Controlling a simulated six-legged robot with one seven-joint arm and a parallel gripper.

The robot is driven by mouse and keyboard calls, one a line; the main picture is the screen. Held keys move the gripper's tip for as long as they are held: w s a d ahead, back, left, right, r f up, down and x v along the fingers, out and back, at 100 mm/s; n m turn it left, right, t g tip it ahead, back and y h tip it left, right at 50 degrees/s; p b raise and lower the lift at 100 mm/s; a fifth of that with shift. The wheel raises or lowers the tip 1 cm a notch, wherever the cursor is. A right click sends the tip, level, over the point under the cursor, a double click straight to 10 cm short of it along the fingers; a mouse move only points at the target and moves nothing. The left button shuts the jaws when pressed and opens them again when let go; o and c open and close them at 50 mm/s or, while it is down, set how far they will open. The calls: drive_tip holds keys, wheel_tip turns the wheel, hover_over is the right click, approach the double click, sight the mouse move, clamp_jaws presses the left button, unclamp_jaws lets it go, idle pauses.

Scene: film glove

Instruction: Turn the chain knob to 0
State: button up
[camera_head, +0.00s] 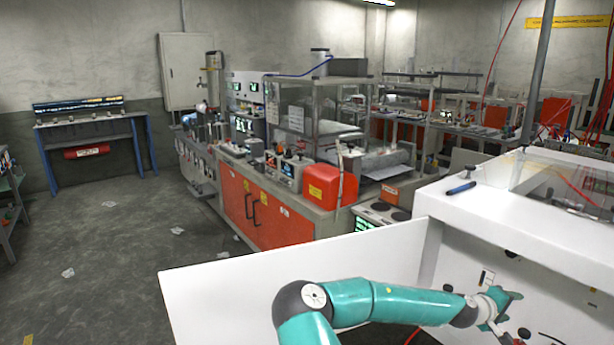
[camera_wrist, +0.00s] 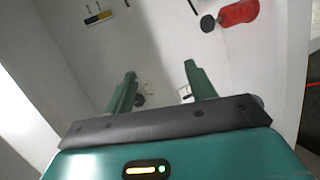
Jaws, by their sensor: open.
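My gripper (camera_head: 506,300) is at the white cabinet's front panel (camera_head: 462,252), at the right of the head view. In the wrist view my gripper (camera_wrist: 160,70) is open, with two green fingers pointing at the panel and nothing held. A white label with a dark mark (camera_wrist: 185,92) is beside the right finger. Another dark knob (camera_wrist: 207,22) is farther up. I cannot tell which knob is the chain knob, and no scale numbers are readable.
A red cylindrical part (camera_wrist: 238,13) sticks out from the panel at the upper right of the wrist view. A white panel (camera_head: 290,275) stands left of my arm. A blue pen (camera_head: 461,188) lies on the cabinet top.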

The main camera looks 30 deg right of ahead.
drive_tip(key=w+a+f+m+t+y, duration=0.1)
drive_tip(key=w+a+y, duration=0.2)
drive_tip(key=a, duration=0.6)
drive_tip(key=w+a+f+m+t+y, duration=0.1)
drive_tip(key=w+a+m+y, duration=0.15)
drive_tip(key=a, duration=0.65)
drive_tip(key=w+a+f+m+t+y, duration=0.15)
drive_tip(key=w+a+y, duration=0.25)
drive_tip(key=a, duration=0.4)
drive_tip(key=a+r+n+t+y, duration=0.2)
drive_tip(key=a+r, duration=0.5)
drive_tip(key=a, duration=0.5)
drive_tip(key=a+r+n+t+y, duration=0.15)
drive_tip(key=a+r, duration=0.45)
drive_tip(key=a, duration=0.6)
drive_tip(key=s+a+r+n+y, duration=0.1)
drive_tip(key=s+a+r+n, duration=0.2)
drive_tip(key=s+a+r, duration=0.3)
drive_tip(key=s+a, duration=0.4)
drive_tip(key=a, duration=0.2)
drive_tip(key=shift+a+r, duration=0.15)
drive_tip(key=shift+r, duration=0.05)
drive_tip(key=shift+s+n, duration=0.1)
drive_tip(key=shift+n, duration=0.15)
drive_tip(key=shift+c, duration=0.2)
